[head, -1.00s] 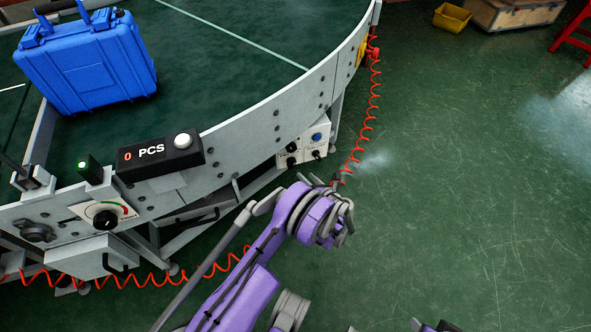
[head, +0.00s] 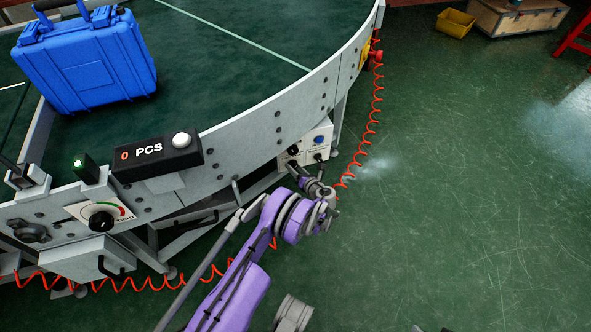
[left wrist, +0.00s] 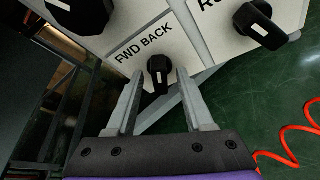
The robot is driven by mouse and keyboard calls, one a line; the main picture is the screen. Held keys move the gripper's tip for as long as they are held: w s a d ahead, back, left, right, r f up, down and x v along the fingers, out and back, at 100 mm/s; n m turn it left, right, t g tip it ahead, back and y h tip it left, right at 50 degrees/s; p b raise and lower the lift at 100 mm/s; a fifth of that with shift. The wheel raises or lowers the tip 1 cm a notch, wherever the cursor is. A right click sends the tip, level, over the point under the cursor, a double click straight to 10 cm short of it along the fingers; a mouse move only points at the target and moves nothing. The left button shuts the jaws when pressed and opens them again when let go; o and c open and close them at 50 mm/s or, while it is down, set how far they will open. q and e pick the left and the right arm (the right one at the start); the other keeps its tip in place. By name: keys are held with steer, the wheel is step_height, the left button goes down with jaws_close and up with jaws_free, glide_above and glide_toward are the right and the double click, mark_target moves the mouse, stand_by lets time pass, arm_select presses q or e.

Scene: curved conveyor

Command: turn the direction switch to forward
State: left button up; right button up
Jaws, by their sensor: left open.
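The direction switch (left wrist: 158,66) is a black knob under the printed words FWD and BACK on a white panel in the left wrist view. A white mark shows on its lower part; I cannot tell which word it selects. My left gripper (left wrist: 160,77) is open, with one finger on each side of the knob. I cannot tell whether the fingers touch it. In the head view, my left gripper (head: 302,173) is at the lower left of the white control box (head: 326,133) and hides the switch there. My right gripper is not in view.
Another black knob (left wrist: 260,25) is at the right of the panel, and a large one (left wrist: 76,12) is at upper left. A coiled red cable (head: 372,110) hangs beside the box. The conveyor (head: 250,90) carries a blue case (head: 88,65). Green floor at right is open.

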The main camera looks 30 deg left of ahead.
arm_select(q)
jaws_close()
stand_by(0.5)
steer(key=shift+s+r+n+t+h, duration=0.1)
steer(key=shift+n+t+h, duration=0.4)
steer(key=shift+n, duration=0.5)
steer(key=shift+a+n+t+h+p, duration=0.1)
steer(key=shift+n+t+h+p, duration=0.3)
steer(key=shift+n, duration=0.5)
steer(key=n+t+h, duration=0.1)
steer(key=n, duration=0.1)
steer(key=n+t+h, duration=0.1)
steer(key=n, duration=0.1)
steer(key=shift+s+a+b, duration=0.1)
steer(key=shift+s+b, duration=0.1)
steer(key=shift+b, duration=0.2)
steer(key=shift+t, duration=0.4)
